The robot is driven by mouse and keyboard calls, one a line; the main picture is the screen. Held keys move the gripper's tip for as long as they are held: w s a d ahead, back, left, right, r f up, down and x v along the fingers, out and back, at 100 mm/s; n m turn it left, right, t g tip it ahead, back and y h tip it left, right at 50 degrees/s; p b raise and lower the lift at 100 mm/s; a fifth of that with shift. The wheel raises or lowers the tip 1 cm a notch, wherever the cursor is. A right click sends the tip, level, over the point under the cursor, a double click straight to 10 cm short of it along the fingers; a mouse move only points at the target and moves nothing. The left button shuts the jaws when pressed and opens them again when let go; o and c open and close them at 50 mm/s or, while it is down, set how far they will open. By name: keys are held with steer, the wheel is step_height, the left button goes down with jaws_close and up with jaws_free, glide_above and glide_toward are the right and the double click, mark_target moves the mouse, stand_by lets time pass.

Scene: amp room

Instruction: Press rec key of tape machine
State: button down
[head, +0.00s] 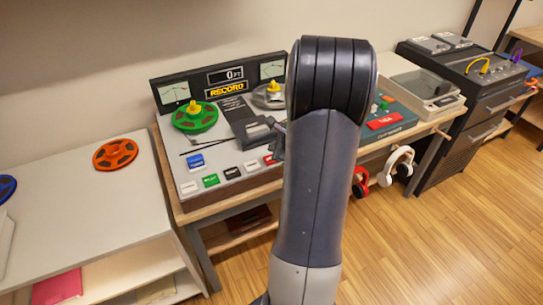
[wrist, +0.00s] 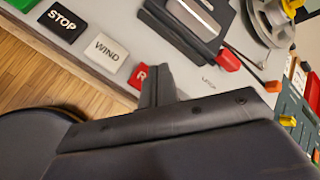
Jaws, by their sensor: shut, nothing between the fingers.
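The tape machine (head: 228,190) stands on a wooden bench, with a row of keys along its front edge. The red rec key (head: 269,159) is at the right end of the row. In the wrist view the red key (wrist: 138,76) shows the letter R, and the rest is hidden behind my gripper (wrist: 157,82). The white WIND key (wrist: 106,49) and black STOP key (wrist: 61,19) lie to its left. My gripper (head: 278,148) is shut and empty, with its tip right beside or over the red key. I cannot tell whether it touches.
The machine's back panel (head: 220,84) reads "0 FT" and "RECORD" between two meters. A green reel (head: 195,122) sits on the left of the deck. My arm hides the middle of the bench.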

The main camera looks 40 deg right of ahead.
steer(key=shift+r+p, duration=1.15)
steer(key=shift+r, duration=0.7)
